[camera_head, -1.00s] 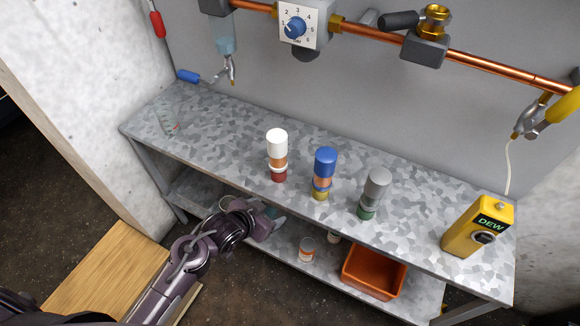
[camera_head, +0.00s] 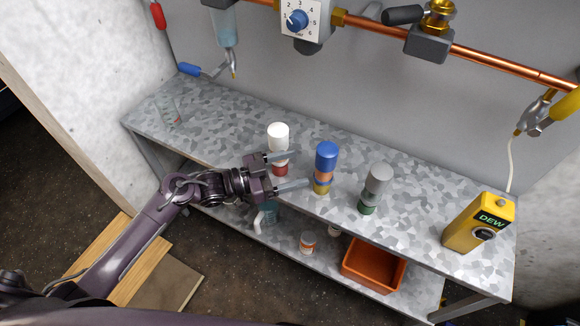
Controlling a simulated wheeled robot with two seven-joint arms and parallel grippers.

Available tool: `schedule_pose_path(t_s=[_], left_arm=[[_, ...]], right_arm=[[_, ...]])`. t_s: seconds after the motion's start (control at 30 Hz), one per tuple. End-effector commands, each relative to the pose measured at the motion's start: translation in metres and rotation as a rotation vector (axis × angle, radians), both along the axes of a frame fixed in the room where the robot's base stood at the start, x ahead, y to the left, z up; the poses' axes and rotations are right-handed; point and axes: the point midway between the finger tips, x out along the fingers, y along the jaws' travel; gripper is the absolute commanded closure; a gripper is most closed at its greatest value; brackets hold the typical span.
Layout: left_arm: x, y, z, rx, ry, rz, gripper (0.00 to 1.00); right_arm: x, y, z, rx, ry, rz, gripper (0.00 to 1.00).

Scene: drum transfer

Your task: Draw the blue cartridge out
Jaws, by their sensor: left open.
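The blue cartridge (camera_head: 326,157) stands upright on the galvanized bench (camera_head: 230,134), with a blue top, a copper-coloured middle and a yellow base. A white-topped cartridge (camera_head: 278,133) stands to its left and a grey-topped cartridge (camera_head: 377,181) to its right. My left gripper (camera_head: 302,170) is open and empty over the bench's front edge, its fingers pointing right towards the blue cartridge. The fingertips look just left of it and apart from it. The upper finger crosses in front of the white-topped cartridge; I cannot tell whether it touches. My right gripper is not in view.
A yellow DEW meter (camera_head: 479,224) stands at the bench's right end. A glass beaker (camera_head: 168,110) stands at the left end. A copper pipe (camera_head: 490,65) with valves runs along the wall. An orange bin (camera_head: 374,267) and a small jar (camera_head: 307,243) are on the lower shelf.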

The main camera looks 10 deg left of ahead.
Motion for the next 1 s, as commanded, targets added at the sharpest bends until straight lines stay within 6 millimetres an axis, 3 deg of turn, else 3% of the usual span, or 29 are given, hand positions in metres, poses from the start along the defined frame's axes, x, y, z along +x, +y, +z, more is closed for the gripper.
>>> schedule_pose_path(t_s=[0.17, 0.7, 1.0], left_arm=[[0.003, -0.006, 0.001, -0.013, -0.002, -0.009, 0.31], [0.031, -0.060, 0.000, -0.011, -0.002, -0.007, 0.31], [0.040, -0.078, 0.001, -0.010, -0.002, -0.007, 0.31]], right_arm=[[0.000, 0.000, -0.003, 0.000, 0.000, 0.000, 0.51], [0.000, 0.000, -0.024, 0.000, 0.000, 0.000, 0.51], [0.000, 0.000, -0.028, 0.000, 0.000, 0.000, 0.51]])
